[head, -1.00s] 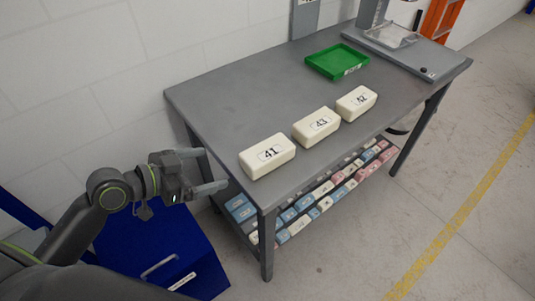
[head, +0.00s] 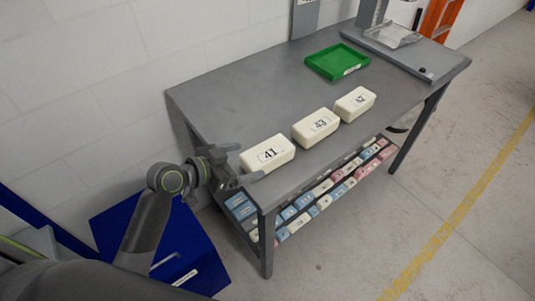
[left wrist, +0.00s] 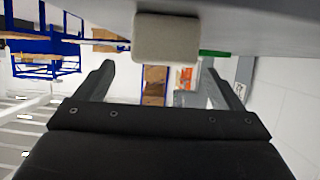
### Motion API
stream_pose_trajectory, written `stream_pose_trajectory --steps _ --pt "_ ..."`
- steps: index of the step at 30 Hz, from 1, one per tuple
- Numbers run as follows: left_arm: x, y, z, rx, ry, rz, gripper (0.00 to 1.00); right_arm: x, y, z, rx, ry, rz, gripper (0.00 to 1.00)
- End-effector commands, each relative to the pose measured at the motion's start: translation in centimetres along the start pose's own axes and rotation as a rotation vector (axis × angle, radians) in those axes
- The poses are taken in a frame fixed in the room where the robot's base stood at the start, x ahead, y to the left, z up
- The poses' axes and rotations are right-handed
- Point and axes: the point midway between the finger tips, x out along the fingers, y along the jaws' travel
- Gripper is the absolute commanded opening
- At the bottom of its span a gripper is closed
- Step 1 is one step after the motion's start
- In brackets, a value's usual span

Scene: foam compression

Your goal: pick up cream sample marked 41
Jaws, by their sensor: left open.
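The cream sample marked 41 (head: 267,153) lies at the near left edge of the grey table (head: 240,95), its label facing up. My left gripper (head: 243,163) is open and empty at the table's left edge, close beside the left end of sample 41. In the left wrist view a cream block (left wrist: 165,38), its label not visible, shows just beyond and between the open fingers (left wrist: 160,70). Whether a finger touches it I cannot tell. My right gripper is not in view.
Cream samples 43 (head: 315,127) and 42 (head: 355,104) lie to the right in a row. A green tray (head: 337,62) and a grey machine (head: 405,47) stand further back. A lower shelf holds several coloured blocks (head: 335,192). A blue bin (head: 165,245) stands left of the table.

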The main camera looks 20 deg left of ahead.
Motion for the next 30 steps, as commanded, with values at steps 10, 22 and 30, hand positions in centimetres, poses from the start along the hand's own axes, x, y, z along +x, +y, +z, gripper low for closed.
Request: stream_pose_trajectory --steps 10,22,30 --pt "3.7 -0.3 0.2 -0.004 0.002 0.001 0.89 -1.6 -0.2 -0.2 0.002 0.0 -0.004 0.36" --pt "5.1 -0.3 0.4 0.0 0.0 -0.001 0.89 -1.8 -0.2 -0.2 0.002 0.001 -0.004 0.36" --pt "5.1 -0.3 0.4 -0.001 0.0 -0.001 0.58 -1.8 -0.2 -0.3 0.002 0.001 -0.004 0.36"
